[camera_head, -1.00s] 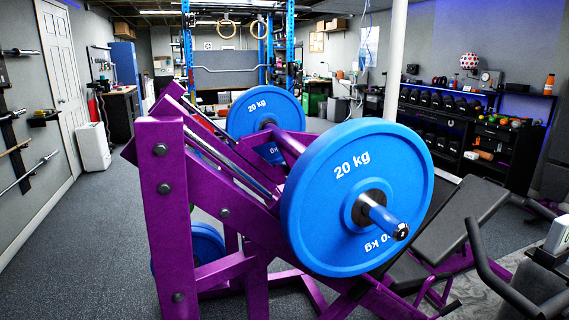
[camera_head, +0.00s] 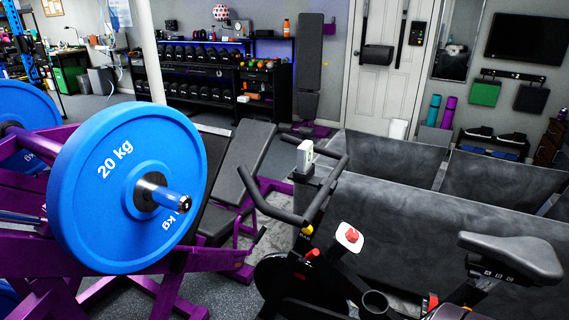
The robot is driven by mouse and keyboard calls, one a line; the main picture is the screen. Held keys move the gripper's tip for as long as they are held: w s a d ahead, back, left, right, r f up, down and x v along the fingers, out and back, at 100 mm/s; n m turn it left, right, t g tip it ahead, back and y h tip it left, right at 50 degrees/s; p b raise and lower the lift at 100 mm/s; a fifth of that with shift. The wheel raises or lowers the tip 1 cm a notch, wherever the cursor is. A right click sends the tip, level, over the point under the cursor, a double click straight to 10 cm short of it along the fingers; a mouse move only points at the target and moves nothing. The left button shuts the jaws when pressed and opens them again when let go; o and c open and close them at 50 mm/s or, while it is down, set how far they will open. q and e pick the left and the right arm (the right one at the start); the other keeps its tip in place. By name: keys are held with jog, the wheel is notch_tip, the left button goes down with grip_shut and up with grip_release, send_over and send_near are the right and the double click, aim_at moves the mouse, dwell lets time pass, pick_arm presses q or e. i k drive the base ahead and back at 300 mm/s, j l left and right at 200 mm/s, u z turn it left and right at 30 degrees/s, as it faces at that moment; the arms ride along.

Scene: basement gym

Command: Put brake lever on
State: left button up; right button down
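A black exercise bike (camera_head: 325,275) stands at the lower middle right of the head view. Its handlebar (camera_head: 325,190) is on the left and its saddle (camera_head: 510,257) on the right. A red knob (camera_head: 352,235) sits on a white plate on the bike's frame. A smaller red part (camera_head: 312,253) and a yellow part (camera_head: 307,230) show below the handlebar. I cannot tell which of these is the brake lever. Neither of my grippers is in view.
A purple leg press machine (camera_head: 180,270) with a large blue 20 kg plate (camera_head: 128,188) fills the left. Dark grey partitions (camera_head: 400,215) stand behind the bike. A dumbbell rack (camera_head: 200,85) is at the back wall. A black bench pad (camera_head: 243,160) lies between plate and bike.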

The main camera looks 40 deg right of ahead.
aim_at(314, 252)
jog(key=z, duration=1.55)
